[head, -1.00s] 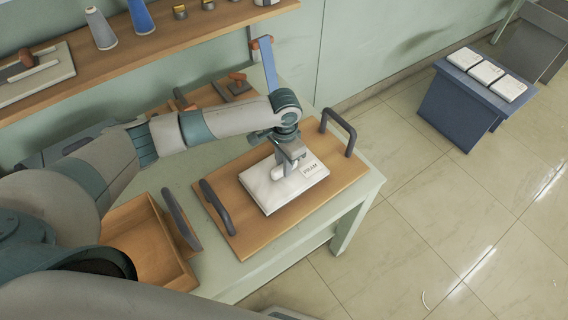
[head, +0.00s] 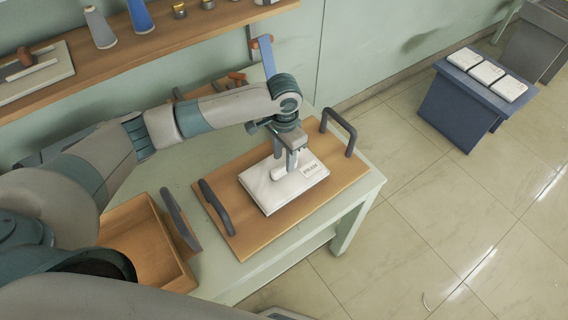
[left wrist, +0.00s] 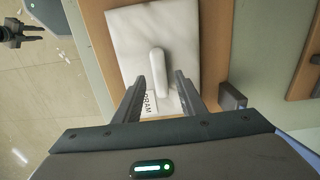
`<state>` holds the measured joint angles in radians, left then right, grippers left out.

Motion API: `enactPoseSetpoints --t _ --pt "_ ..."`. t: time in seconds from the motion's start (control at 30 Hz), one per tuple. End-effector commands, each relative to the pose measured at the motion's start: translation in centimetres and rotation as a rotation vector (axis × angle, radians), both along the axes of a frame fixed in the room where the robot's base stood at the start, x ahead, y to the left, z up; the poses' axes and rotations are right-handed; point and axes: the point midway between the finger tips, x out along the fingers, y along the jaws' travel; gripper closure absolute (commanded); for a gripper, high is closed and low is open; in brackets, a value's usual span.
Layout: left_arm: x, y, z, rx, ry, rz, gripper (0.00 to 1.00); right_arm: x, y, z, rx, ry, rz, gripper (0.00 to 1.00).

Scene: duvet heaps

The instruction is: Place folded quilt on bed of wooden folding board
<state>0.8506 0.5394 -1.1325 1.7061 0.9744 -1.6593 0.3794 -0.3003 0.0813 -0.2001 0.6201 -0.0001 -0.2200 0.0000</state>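The folded quilt (head: 284,186) is a flat white block with a raised white grip on top and lettering at one edge. It lies on the wooden folding board (head: 240,232), between the board's two dark handles. My left gripper (head: 284,158) points down over the quilt. In the left wrist view, its fingers (left wrist: 158,88) are spread apart with the quilt's white grip (left wrist: 157,70) showing between and beyond them, and nothing is clamped. A dark two-pronged gripper, seemingly my right one (left wrist: 30,33), shows at the upper left with its prongs apart.
The board rests on a pale green table (head: 357,200). An open wooden box (head: 150,245) stands left of the board. A shelf (head: 190,30) with spools runs along the wall. A blue stand (head: 462,105) with several white blocks is at the right. The floor between is clear.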

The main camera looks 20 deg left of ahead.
Motion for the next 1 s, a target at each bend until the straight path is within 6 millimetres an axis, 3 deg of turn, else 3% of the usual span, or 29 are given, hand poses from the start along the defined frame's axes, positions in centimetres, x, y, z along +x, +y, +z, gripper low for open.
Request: enactPoseSetpoints --t 0.3,0.5,1.0 --pt "0.1 -0.1 5.6 -0.002 -0.004 -0.001 0.63 0.0 -0.1 -1.3 -0.001 0.000 0.001 0.69" --pt "0.0 -0.1 7.7 -0.001 -0.001 0.000 0.63 0.0 -0.1 -1.6 -0.001 0.000 0.001 0.69" --pt "0.0 0.0 8.3 0.000 0.000 0.000 0.63 0.0 0.4 -1.6 0.004 0.000 -0.002 0.69"
